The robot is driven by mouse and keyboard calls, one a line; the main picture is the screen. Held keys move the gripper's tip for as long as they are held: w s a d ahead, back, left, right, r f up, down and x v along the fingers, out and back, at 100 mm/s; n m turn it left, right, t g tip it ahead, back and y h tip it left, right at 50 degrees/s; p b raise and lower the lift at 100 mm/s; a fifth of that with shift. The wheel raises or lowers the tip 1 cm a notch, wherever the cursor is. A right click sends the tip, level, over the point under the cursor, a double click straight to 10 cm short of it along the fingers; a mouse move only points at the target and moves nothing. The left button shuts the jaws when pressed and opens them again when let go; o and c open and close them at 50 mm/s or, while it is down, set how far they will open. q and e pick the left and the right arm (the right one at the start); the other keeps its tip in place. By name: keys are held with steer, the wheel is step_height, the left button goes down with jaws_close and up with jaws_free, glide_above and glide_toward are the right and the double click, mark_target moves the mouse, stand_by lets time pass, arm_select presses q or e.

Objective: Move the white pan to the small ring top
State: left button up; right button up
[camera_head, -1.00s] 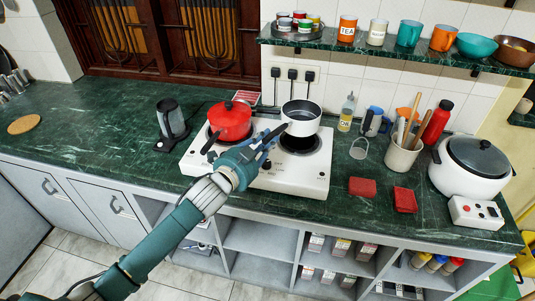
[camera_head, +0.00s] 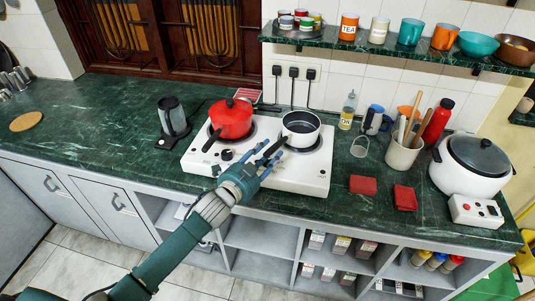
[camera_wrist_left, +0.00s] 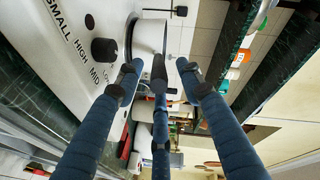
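The white pan (camera_head: 300,129), with a dark inside and a black handle, sits upright on the right ring of the white stove (camera_head: 307,180); it covers most of that ring. My left gripper (camera_head: 271,156) is open at the stove's front, just in front of the pan's handle. In the left wrist view, the spread blue fingers (camera_wrist_left: 158,85) point at the pan (camera_wrist_left: 150,36), and its black handle (camera_wrist_left: 159,68) shows between them, apparently not gripped. My right gripper is not in view.
A red lidded pot (camera_head: 231,119) stands on the left ring, close to the white pan. An oil bottle (camera_head: 347,111) and a utensil holder (camera_head: 402,155) stand to the right. The counter at far left is mostly clear.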

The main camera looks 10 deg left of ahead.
arm_select(q)
steer(key=shift+s+a, duration=0.1)
steer(key=shift+s, duration=0.15)
steer(key=b+v, duration=0.2)
steer(key=v, duration=0.9)
steer(key=s+a+f+n+g+y, duration=0.1)
steer(key=s+a+f+n+g, duration=0.2)
steer(key=f, duration=0.9)
steer(key=s+a+f+n+g+y, duration=0.25)
steer(key=s+f, duration=0.35)
steer(key=f, duration=0.7)
steer(key=s+a+f+n+g+y, duration=0.1)
steer(key=s+a+f+n, duration=0.2)
steer(key=f, duration=0.9)
steer(key=s+d+f+n+g, duration=0.1)
steer(key=s+f+g, duration=0.1)
steer(key=s+f, duration=0.5)
steer(key=s+d+f+n+g, duration=0.1)
steer(key=s+f+g, duration=0.2)
steer(key=s, duration=1.4)
steer(key=s+d+f+n+g, duration=0.1)
steer(key=s+f+g, duration=0.2)
steer(key=s+f, duration=0.8)
steer(key=shift+s+d+f+n+b, duration=0.15)
steer(key=shift+s+d+n+b, duration=0.2)
steer(key=shift+s, duration=0.6)
